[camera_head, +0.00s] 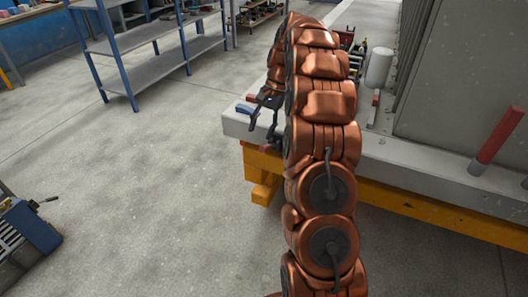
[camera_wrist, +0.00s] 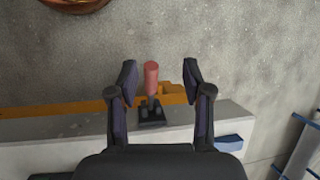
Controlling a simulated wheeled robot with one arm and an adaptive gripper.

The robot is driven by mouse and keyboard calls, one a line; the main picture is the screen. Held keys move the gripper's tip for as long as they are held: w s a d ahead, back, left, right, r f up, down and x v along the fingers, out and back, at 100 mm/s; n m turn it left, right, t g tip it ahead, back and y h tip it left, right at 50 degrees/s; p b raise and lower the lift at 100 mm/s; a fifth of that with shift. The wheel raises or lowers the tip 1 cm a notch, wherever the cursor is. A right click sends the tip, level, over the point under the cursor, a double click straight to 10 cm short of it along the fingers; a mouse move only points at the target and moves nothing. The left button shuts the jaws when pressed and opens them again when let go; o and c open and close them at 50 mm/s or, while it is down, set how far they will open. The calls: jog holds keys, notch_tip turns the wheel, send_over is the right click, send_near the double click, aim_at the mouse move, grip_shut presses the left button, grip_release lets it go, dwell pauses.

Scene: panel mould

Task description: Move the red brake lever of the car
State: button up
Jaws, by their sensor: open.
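The red brake lever (camera_wrist: 151,78) stands on a small dark base on the pale edge of the car in the wrist view. Its red grip lies between the two fingers of my gripper (camera_wrist: 160,70), closer to the left finger, with a gap on both sides. My gripper is open and holds nothing. In the head view my gripper (camera_head: 264,104) hangs over the near left corner of the car (camera_head: 415,160), partly hidden by my arm. I cannot make out the lever clearly there.
A yellow beam (camera_head: 400,203) runs under the car's edge. A thick red bar (camera_head: 498,140) stands at the right, and a grey cylinder (camera_head: 379,68) stands behind my arm. Blue shelving (camera_head: 150,68) is at the back left. Open floor lies left of the car.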

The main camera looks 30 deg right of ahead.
jog(key=m, duration=0.1)
send_over(265, 146)
jog(key=d, duration=0.3)
notch_tip(265, 146, down, 3)
jog(key=shift+w+p+x, duration=0.15)
jog(key=shift+p+x, duration=0.05)
jog(key=shift+x, duration=1.8)
jog(key=shift+w+p+x, duration=0.15)
jog(key=shift+x, duration=1.9)
grip_shut()
